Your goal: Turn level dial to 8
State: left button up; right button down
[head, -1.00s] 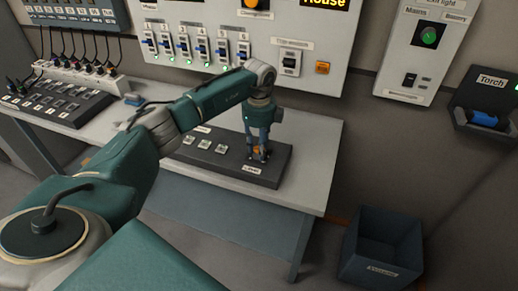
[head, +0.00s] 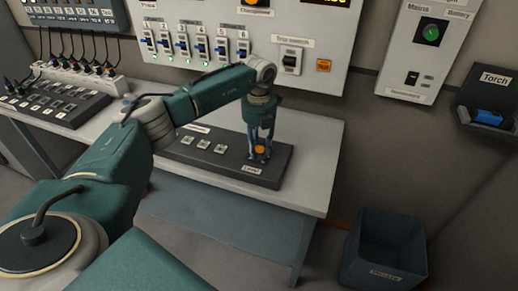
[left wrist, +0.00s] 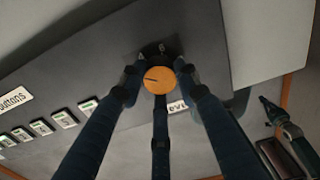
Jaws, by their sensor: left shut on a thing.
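The level dial is an orange round knob (head: 260,149) at the right end of a dark control box (head: 225,168) on the table. In the left wrist view the knob (left wrist: 159,80) shows a dark pointer line toward the picture's left, with small numbers partly visible above it. My left gripper (head: 259,156) points down over the dial, its fingers shut around the knob's sides. In the left wrist view its fingers partly hide the scale and the label beside the knob. I cannot read the exact setting.
Several small buttons (head: 204,144) sit on the same box, left of the dial. A wall panel with a row of switches (head: 200,48) stands behind the table. A dark bin (head: 385,250) is on the floor at right. A torch holder (head: 490,118) hangs on the right wall.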

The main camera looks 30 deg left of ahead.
pick_arm(q)
jog(key=m, duration=0.3)
jog(key=shift+m+b, duration=0.4)
jog(key=m, duration=0.3)
jog(key=shift+m+b, duration=0.3)
jog(key=shift+b, duration=0.1)
jog(key=m+b, duration=0.1)
jog(key=m, duration=0.5)
jog(key=shift+w, duration=0.1)
jog(key=m+b, duration=0.1)
jog(key=m, duration=0.5)
jog(key=shift+m, duration=0.4)
jog(key=m, duration=0.6)
jog(key=shift+r+m, duration=0.1)
jog(key=shift+m, duration=0.2)
